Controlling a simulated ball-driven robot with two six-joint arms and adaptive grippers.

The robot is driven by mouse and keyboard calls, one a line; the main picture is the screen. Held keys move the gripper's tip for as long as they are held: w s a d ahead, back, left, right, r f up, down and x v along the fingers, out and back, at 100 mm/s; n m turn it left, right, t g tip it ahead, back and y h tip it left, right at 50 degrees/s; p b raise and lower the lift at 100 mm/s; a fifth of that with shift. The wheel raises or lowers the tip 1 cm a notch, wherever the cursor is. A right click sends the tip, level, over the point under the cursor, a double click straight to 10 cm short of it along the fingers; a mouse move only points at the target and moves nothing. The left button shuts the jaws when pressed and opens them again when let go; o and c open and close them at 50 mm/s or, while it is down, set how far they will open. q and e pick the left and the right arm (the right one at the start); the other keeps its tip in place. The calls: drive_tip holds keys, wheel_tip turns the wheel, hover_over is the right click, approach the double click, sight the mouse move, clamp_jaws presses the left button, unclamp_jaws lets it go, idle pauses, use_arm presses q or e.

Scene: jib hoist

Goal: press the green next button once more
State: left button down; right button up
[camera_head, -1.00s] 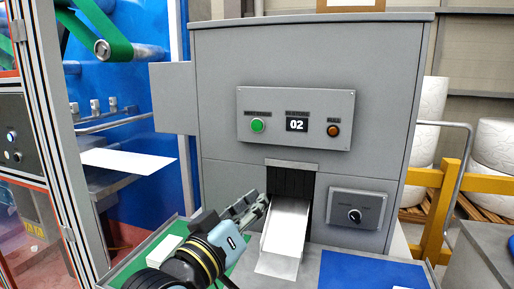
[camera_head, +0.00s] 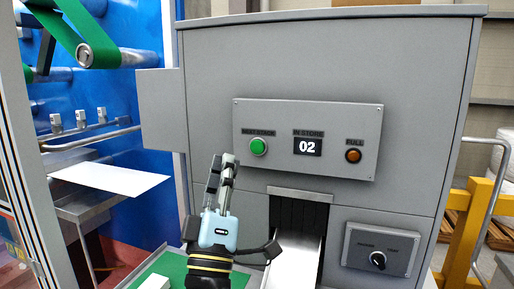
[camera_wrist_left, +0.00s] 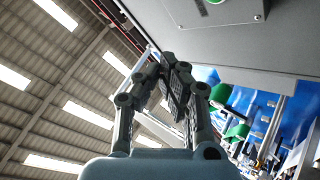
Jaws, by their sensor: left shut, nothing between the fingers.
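The green button (camera_head: 258,146) sits at the left of a grey control panel (camera_head: 320,172) on the machine's front. A display (camera_head: 307,147) beside it reads 02. An orange lamp or button (camera_head: 353,155) is at the panel's right. My left gripper (camera_head: 228,160) points upward, its fingertips just left of and slightly below the green button in the head view, apart from it in the picture. Its fingers are shut and empty. In the left wrist view the closed fingertips (camera_wrist_left: 176,62) show below the panel, and the green button (camera_wrist_left: 214,2) is cut by the top edge. My right gripper is out of view.
A chute (camera_head: 297,255) opens below the panel, with a rotary switch box (camera_head: 380,250) to its right. A green mat (camera_head: 170,268) lies low at the left. A yellow rail (camera_head: 465,225) stands at the right. The space before the panel is clear.

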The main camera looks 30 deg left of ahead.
sight(257, 147)
use_arm(q)
drive_tip(key=w+b, duration=0.1)
drive_tip(key=w, duration=0.1)
drive_tip(key=w+a, duration=0.1)
drive_tip(key=w, duration=0.2)
drive_tip(key=w+a+b, duration=0.1)
drive_tip(key=w, duration=0.2)
drive_tip(key=shift+w+b, duration=0.25)
drive_tip(key=shift+b, duration=0.1)
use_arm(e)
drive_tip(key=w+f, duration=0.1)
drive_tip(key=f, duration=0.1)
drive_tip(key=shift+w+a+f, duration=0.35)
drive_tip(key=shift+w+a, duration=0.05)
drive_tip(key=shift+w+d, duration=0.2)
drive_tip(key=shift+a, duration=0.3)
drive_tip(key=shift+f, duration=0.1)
use_arm(q)
drive_tip(key=shift+w+a, duration=0.1)
drive_tip(key=shift+w, duration=0.3)
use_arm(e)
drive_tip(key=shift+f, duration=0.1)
use_arm(q)
drive_tip(key=shift+w+b, duration=0.1)
drive_tip(key=shift+b, duration=0.2)
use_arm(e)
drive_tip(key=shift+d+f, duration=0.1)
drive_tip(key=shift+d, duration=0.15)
